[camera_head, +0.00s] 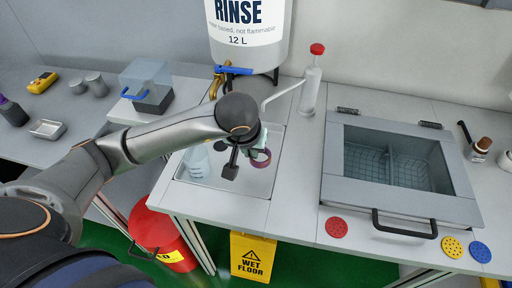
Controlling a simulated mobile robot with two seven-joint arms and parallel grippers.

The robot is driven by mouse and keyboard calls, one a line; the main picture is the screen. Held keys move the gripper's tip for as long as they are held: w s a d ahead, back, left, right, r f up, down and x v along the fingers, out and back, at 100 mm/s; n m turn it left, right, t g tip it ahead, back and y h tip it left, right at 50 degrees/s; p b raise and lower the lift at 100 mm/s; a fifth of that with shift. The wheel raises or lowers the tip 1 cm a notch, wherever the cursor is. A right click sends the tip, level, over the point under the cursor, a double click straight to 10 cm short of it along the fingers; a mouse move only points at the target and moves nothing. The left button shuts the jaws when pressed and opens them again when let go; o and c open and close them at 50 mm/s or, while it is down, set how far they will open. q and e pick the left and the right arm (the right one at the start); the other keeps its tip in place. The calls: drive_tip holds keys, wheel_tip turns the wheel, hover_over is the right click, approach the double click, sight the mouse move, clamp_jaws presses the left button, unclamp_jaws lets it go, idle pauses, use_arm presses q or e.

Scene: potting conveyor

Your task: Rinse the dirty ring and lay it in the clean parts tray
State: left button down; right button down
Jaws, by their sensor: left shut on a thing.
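A purple-brown ring (261,158) is held in my left gripper (252,154), which is shut on it. The ring is above the sink basin (205,182), below and beside the brass tap (216,82) of the rinse tank (248,50). My wrist hides part of the basin and the gripper's fingers. No water stream is visible from the tap. A small silver tray (47,129) lies at the far left; I cannot tell whether it is the clean parts tray. My right gripper is not in view.
A clear-lidded box (148,84) stands left of the tank. A red-capped bottle (312,80) stands behind the basin. A lidded wash unit (400,205) with wire baskets fills the right. Coloured discs (337,227) lie along the front edge. A red bin (160,240) and wet-floor sign (252,255) stand below.

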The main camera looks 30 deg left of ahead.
use_arm(q)
drive_tip(key=shift+a+f, duration=0.15)
drive_tip(key=shift+a, duration=0.35)
drive_tip(key=a, duration=0.2)
drive_tip(key=w+a+f+b, duration=0.1)
drive_tip(key=a, duration=0.4)
drive_tip(key=shift+w+a+f, duration=0.1)
drive_tip(key=shift+w+f, duration=0.15)
drive_tip(key=shift+w, duration=0.1)
drive_tip(key=shift+w+a+f+b, duration=0.15)
drive_tip(key=shift+a+b, duration=0.25)
drive_tip(key=shift+a, duration=0.25)
drive_tip(key=shift+w+a+f+b, duration=0.15)
drive_tip(key=shift+a+b, duration=0.2)
drive_tip(key=shift+a, duration=0.25)
drive_tip(key=shift+w+a+f+b, duration=0.15)
drive_tip(key=shift+a+b, duration=0.25)
drive_tip(key=shift+a, duration=0.65)
